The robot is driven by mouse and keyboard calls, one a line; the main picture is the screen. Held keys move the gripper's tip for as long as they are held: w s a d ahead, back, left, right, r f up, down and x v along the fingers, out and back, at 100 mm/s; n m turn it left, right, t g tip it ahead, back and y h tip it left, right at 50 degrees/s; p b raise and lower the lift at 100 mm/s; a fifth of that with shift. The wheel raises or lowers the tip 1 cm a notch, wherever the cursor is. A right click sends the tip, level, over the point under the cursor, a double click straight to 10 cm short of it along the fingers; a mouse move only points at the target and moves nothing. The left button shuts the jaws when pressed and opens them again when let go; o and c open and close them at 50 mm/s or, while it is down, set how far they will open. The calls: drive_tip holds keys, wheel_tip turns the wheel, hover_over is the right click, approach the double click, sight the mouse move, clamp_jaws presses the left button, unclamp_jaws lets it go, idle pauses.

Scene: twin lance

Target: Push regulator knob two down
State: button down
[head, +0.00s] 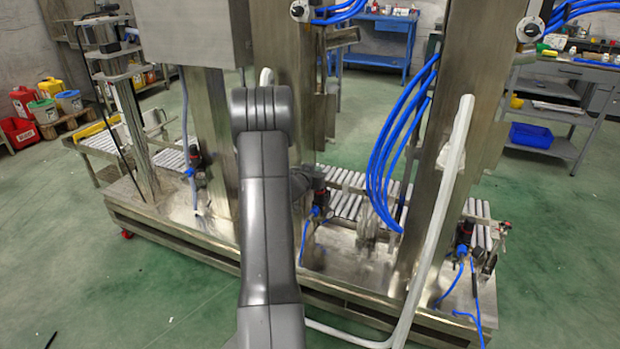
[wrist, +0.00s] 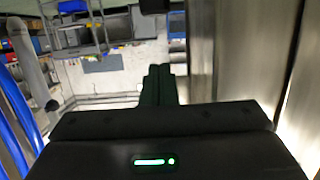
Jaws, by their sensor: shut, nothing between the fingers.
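Three regulators with dark bodies and reddish tops stand along the steel machine base in the head view: one at left (head: 192,160), a middle one (head: 319,198) just right of my arm, and one at right (head: 464,236). No number shows on them; the middle one is second from either side. My gripper (wrist: 158,72) is shut and empty in the wrist view, its dark fingers together. In the head view my arm hides most of the gripper, and a dark wrist part shows close beside the middle regulator. I cannot tell whether they touch. No regulator is clearly recognisable in the wrist view.
Steel columns (head: 436,150) rise from the machine base (head: 350,270). Blue hoses (head: 392,150) hang right of the middle regulator, and a white pipe (head: 440,200) slants in front of the right column. In the wrist view a steel panel (wrist: 240,50) stands close at right.

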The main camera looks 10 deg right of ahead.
drive_tip(key=shift+w+d+f+b, duration=0.1)
drive_tip(key=shift+w+f+b, duration=0.15)
drive_tip(key=shift+f, duration=0.5)
drive_tip(key=shift+w+d+f+b, duration=0.1)
drive_tip(key=shift+d+f+b, duration=0.1)
drive_tip(key=shift+f, duration=0.5)
drive_tip(key=shift+w+d+f+b, duration=0.1)
drive_tip(key=shift+w+f+b, duration=0.15)
drive_tip(key=shift+f, duration=0.5)
